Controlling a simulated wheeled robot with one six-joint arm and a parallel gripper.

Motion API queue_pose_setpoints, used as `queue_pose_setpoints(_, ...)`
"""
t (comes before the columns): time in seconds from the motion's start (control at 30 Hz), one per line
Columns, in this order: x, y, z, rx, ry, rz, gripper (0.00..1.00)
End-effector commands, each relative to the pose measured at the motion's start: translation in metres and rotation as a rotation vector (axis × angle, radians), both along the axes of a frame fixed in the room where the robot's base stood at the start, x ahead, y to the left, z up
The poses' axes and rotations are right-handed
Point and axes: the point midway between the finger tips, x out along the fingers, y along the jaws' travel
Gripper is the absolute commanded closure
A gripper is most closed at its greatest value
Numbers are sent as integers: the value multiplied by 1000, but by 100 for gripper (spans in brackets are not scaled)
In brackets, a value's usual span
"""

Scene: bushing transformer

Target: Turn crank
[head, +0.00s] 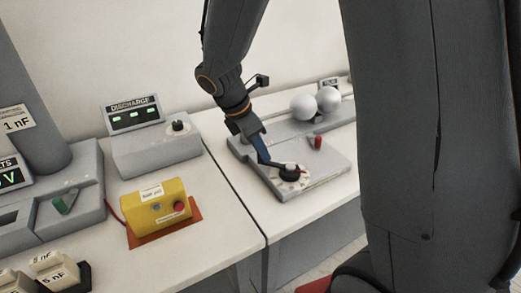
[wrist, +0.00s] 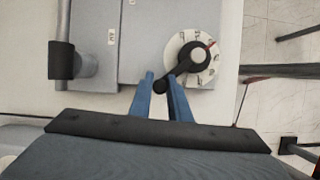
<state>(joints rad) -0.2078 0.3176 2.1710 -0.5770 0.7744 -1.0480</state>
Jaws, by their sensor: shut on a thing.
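The black crank (wrist: 195,53) sits on a round white dial (wrist: 211,71) with markings, on a grey panel. Its arm slants down and left to a dark handle end (wrist: 159,87). In the head view the crank (head: 291,173) is on the near part of the grey base on the right table. My gripper (wrist: 161,77) has blue fingers, one on each side of the handle, shut on it. In the head view my gripper (head: 265,159) reaches down to the crank from the upper left, and the grip itself is too small to make out.
Two pale spheres (head: 315,103) and a red knob (head: 318,142) stand on the same apparatus. A yellow box (head: 156,207) with a red button and a grey DISCHARGE unit (head: 155,147) stand on the left table. A dark post (wrist: 62,62) is left of the crank in the wrist view.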

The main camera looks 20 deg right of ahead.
Motion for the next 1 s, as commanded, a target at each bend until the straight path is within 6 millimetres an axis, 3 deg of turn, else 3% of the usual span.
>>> queue_pose_setpoints(0.53, 25, -31, 1, 1, 0, -462, 100)
queue_pose_setpoints(1.0, 34, -68, 1, 0, -1, -900, 100)
